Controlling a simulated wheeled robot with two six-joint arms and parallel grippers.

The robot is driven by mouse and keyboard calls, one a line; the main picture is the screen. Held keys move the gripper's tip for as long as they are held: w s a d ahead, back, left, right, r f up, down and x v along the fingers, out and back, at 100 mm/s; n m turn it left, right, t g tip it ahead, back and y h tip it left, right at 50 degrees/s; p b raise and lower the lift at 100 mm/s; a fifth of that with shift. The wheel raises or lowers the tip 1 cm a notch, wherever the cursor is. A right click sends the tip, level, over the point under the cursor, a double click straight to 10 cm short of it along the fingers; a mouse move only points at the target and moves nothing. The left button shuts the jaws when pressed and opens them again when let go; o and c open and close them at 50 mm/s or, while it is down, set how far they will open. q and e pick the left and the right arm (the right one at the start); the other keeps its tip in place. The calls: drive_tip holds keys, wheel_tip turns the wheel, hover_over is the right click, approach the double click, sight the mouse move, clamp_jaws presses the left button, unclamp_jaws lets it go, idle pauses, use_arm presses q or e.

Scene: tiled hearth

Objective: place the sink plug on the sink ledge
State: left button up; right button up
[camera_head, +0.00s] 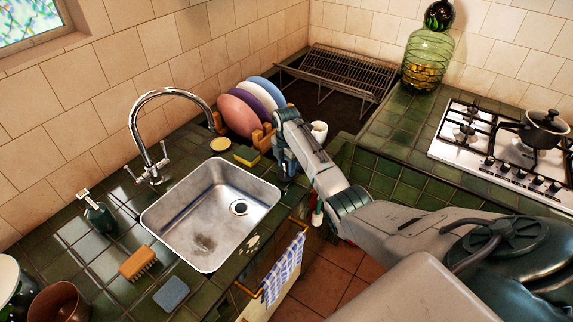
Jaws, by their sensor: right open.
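The steel sink (185,215) is set in the dark green tiled counter, with its metal rim and the tiled ledge around it in view. My right gripper (287,192) points down just beyond the right side of the sink, near the counter's front edge. It is open, and I see nothing held in it; its fingertips are small and partly hidden by the arm. My left gripper is not in view.
A tap (147,140) arches behind the sink. A round yellowish dish (220,143), a yellow sponge (246,156), racked plates (240,112) and a white cup (319,131) stand beyond it. A brush (138,263) and a grey-blue sponge (171,294) lie at near left.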

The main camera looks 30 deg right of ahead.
drive_tip(key=shift+r, duration=0.1)
wheel_tip(320, 180, up, 12)
drive_tip(key=b, duration=0.3)
drive_tip(key=shift+b, duration=0.4)
idle(1.2)
